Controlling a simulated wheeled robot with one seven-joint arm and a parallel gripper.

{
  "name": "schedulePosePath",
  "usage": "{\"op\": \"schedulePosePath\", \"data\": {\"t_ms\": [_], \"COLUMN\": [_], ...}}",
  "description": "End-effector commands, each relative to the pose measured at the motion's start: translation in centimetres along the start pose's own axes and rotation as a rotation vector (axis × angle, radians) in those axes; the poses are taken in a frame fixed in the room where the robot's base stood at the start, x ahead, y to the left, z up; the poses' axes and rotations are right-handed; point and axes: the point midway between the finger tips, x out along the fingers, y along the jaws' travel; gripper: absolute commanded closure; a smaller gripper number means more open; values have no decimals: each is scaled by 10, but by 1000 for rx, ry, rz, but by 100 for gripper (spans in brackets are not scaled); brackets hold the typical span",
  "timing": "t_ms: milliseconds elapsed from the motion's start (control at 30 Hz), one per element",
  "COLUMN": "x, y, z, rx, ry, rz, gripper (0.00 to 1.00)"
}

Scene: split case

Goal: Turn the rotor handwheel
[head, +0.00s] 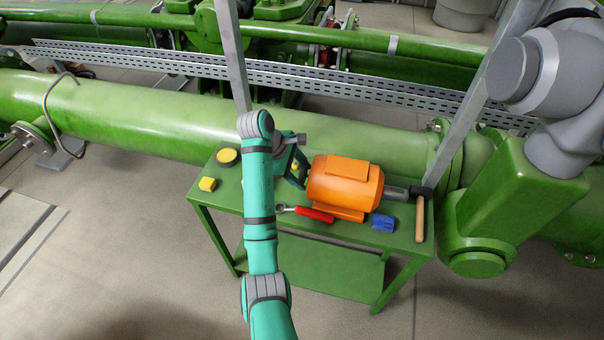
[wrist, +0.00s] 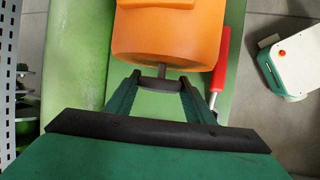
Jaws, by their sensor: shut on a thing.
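An orange motor (head: 345,183) lies on its side on the green table; it also fills the top of the wrist view (wrist: 165,40). A short grey shaft (wrist: 161,71) sticks out of its near end in the wrist view. The rotor handwheel (wrist: 160,85) shows there as a dark, narrow piece at the shaft's end, seen nearly edge-on. My gripper (wrist: 158,82) has one finger on each side of it and is shut on it. In the head view my gripper (head: 301,172) is at the motor's left end, and I cannot make out the handwheel there.
A large green pipe (head: 150,115) runs behind; grey posts rise nearby.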

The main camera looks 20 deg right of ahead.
Motion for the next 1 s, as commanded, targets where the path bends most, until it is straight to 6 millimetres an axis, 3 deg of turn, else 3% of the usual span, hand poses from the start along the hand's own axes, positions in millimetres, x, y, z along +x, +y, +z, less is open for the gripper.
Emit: {"op": "schedulePosePath", "data": {"t_ms": [167,200,267,667,1000], "x": [0,0,0,-4,-44], "y": [0,0,0,0,1], "z": [1,1,1,1,-1], "rx": [2,2,2,3,3], "ry": [-2,-3,-3,-1,3], "rz": [-2,-2,-2,0,2], "gripper": [74,42,33,33,33]}}
